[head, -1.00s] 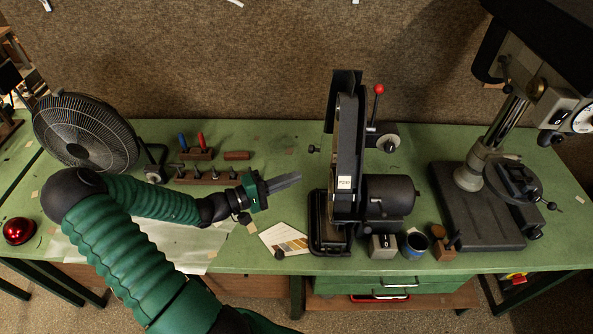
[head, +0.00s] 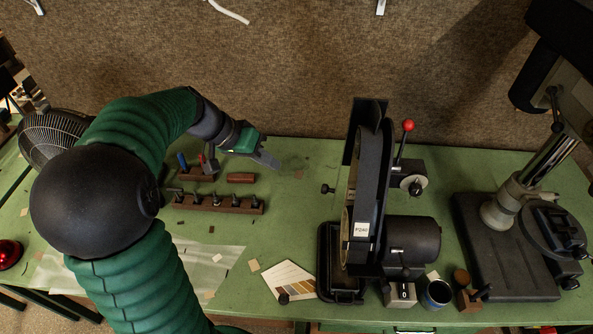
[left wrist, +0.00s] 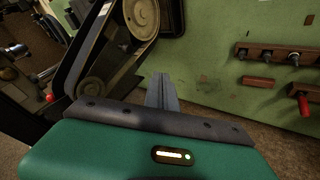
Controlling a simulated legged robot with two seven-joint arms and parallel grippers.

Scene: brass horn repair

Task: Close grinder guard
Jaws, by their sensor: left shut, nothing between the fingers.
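The black belt grinder (head: 366,205) stands on the green bench right of centre, with a dark upright plate (head: 368,112) at its top; I cannot tell whether this plate is the guard. In the left wrist view the grinder's side (left wrist: 112,80) shows uncovered, with two round wheels. My left gripper (head: 270,160) is shut and empty, left of the grinder and clear of it, over the rear of the bench. Its closed fingers also show in the left wrist view (left wrist: 162,92). My right gripper is out of sight.
A wooden tool rack (head: 215,203) and a small brown block (head: 241,178) lie near my left gripper. A red-knobbed lever (head: 407,126) rises behind the grinder. A drill press (head: 505,250) stands at right, a fan (head: 50,138) at left. Bench between rack and grinder is mostly clear.

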